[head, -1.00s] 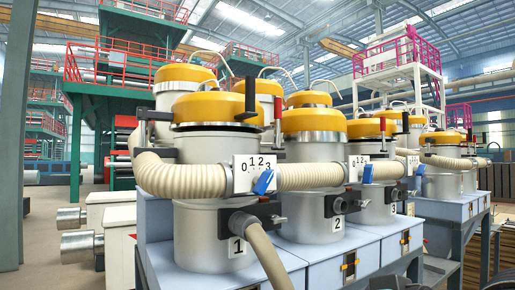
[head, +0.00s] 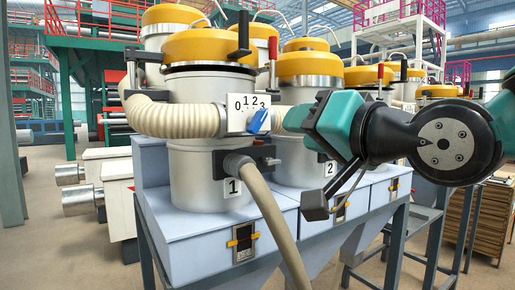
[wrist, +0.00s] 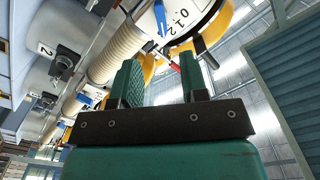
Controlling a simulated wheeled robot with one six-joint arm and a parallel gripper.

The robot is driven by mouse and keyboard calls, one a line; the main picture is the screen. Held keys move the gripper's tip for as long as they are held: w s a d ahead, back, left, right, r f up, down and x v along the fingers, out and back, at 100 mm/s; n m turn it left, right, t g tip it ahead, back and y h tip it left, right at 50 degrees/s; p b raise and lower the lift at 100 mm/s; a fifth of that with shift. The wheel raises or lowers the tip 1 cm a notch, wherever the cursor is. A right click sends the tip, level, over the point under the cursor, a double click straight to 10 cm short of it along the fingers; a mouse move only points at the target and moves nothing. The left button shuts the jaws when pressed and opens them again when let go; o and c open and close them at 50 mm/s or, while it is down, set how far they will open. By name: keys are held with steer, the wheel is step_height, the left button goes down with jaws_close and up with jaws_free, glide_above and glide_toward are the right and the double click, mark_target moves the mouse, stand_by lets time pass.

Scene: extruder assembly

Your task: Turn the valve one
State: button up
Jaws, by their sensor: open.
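The valve on hopper one (head: 230,188) has a white plate (head: 238,122) marked 0 to 3 and a blue handle (head: 259,121). The handle tilts up to the right; the exact mark it points to is unclear. A numbered plate with a blue handle (wrist: 160,17) shows at the top of the wrist view, partly cut off. My gripper (head: 307,114) is right of the valve in the head view, apart from the handle. In the wrist view my gripper (wrist: 161,62) has its two teal fingers apart with nothing between them.
A beige ribbed hose (head: 175,117) joins the plate from the left. A black-handled lever (head: 243,35) and a red-handled lever (head: 273,52) stand above it. A black outlet clamp and pipe (head: 262,205) sit below. Hopper two (head: 308,155) is close behind my gripper.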

mark_target(260, 125)
steer(key=p+x, duration=0.3)
steer(key=x, duration=0.9)
steer(key=shift+r, duration=0.15)
steer(key=shift+w+a, duration=0.4)
steer(key=shift+w, duration=0.15)
jaws_close()
